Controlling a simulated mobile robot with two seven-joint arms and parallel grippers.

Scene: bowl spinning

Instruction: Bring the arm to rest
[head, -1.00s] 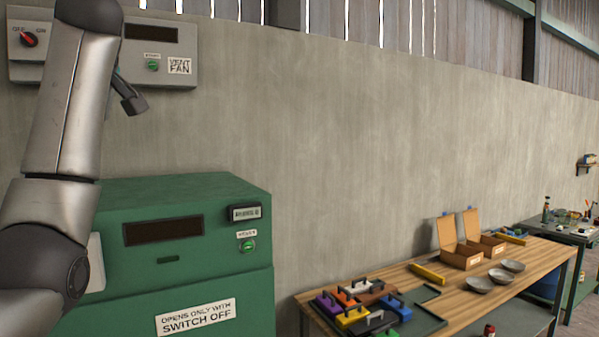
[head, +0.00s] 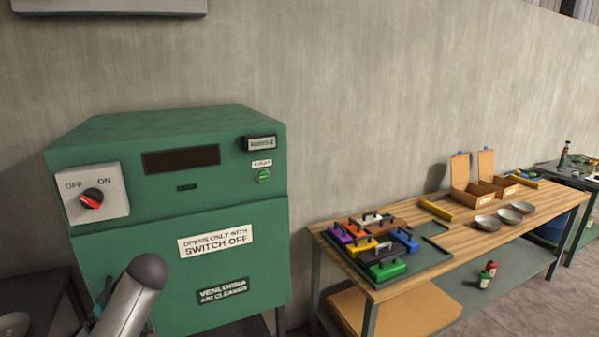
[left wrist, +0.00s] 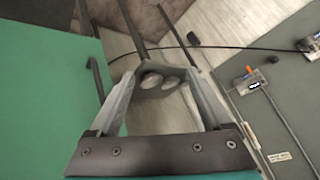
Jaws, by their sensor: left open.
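My left arm (head: 135,295) comes in at the lower left of the head view, low in front of the green air cleaner (head: 240,275). Its gripper is not clear there. In the left wrist view, my left gripper (left wrist: 163,75) has its two fingers spread apart with nothing held between them. Pale round dishes (left wrist: 151,81) show beyond the gap, well away from the fingers. A green surface (left wrist: 40,100) fills the left side of that view. My right gripper is not in view.
The air cleaner has an OFF/ON switch (head: 92,199). To its right, a wooden workbench (head: 465,240) holds coloured handled blocks (head: 380,245), open boxes (head: 470,195) and metal bowls (head: 487,223). A dark table (head: 35,290) stands at the lower left.

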